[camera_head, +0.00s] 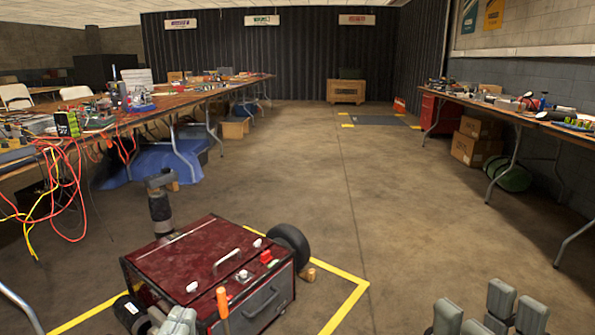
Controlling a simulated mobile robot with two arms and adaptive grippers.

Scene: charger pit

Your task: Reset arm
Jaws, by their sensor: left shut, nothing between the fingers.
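My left gripper (178,321) shows at the bottom left, in front of the red machine's near left corner. Its grey fingertips are close together, with nothing seen between them. My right gripper (488,312) is at the bottom right over bare floor. Its grey fingers are spread apart and hold nothing that I can see. Its lower part is cut off by the picture edge. The rest of both arms is mostly out of view.
A red box-shaped machine (195,259) with a black wheel (289,243) stands within yellow floor tape (345,303). Cluttered tables (180,101) line the left, another table (510,112) the right. The middle floor is clear.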

